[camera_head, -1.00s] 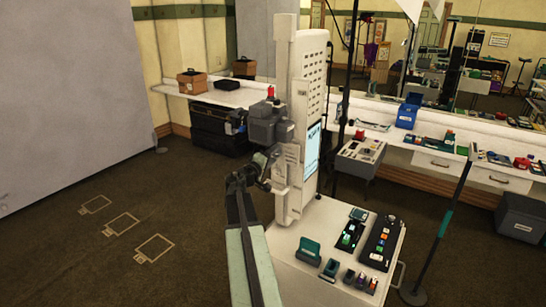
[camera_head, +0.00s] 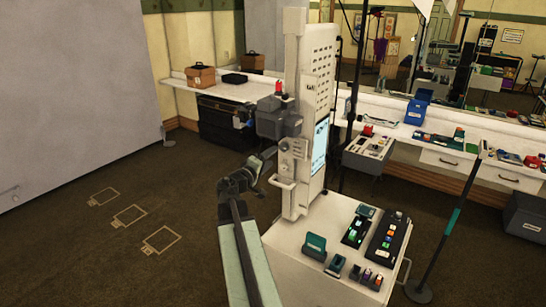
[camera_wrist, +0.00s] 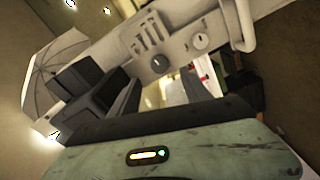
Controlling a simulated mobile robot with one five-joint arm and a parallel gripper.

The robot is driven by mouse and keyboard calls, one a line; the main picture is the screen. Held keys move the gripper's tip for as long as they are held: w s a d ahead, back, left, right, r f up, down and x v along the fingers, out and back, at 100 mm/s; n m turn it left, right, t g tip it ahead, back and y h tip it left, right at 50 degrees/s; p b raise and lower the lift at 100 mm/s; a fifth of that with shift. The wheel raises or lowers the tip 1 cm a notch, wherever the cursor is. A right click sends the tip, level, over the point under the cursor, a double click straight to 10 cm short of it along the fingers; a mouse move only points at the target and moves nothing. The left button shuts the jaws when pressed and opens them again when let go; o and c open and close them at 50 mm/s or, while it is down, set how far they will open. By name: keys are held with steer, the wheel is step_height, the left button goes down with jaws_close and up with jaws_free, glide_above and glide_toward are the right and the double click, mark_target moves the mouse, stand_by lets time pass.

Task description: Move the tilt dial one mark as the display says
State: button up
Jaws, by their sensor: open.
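A tall white machine (camera_head: 295,200) stands in the middle of the head view. Its lit display (camera_head: 320,146) faces right at a steep angle, and its text is too small to read. Two round dials show on its front panel in the wrist view: a lower-left one (camera_wrist: 159,64) and an upper-right one (camera_wrist: 200,41). I cannot tell which is the tilt dial. My gripper (camera_wrist: 157,82) is open and empty, with the lower-left dial seen beyond the gap between its dark fingers. In the head view my gripper (camera_head: 264,158) is left of the panel, apart from it.
A grey head unit with a red top (camera_head: 278,115) juts from the column above my gripper. A white handle bar (camera_head: 281,184) sticks out below the panel. A white cart top (camera_head: 300,262) carries several small devices at lower right.

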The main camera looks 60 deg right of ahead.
steer(key=w+a+n+t, duration=0.2)
steer(key=w+a+t, duration=0.2)
steer(key=w+a, duration=0.7)
steer(key=w+a+f+t+y, duration=0.1)
steer(key=w+a+f+y, duration=0.25)
steer(key=a, duration=0.55)
steer(key=w+a+f+y, duration=0.2)
steer(key=w+a+f, duration=0.25)
steer(key=a, duration=0.55)
steer(key=s+a+f+g+y, duration=0.2)
steer(key=s+a+f+y, duration=0.1)
steer(key=a, duration=0.7)
steer(key=s+a+f+g+y, duration=0.1)
steer(key=s+a+f+y, duration=0.3)
steer(key=a+f, duration=0.3)
steer(key=s+a+f+n+g+y, duration=0.1)
steer(key=s+a+f+y, duration=0.3)
steer(key=a, duration=1)
steer(key=shift+s+a+f+g+y, duration=0.2)
steer(key=shift+a+f+g+y, duration=0.1)
steer(key=shift+f+g+y, duration=0.45)
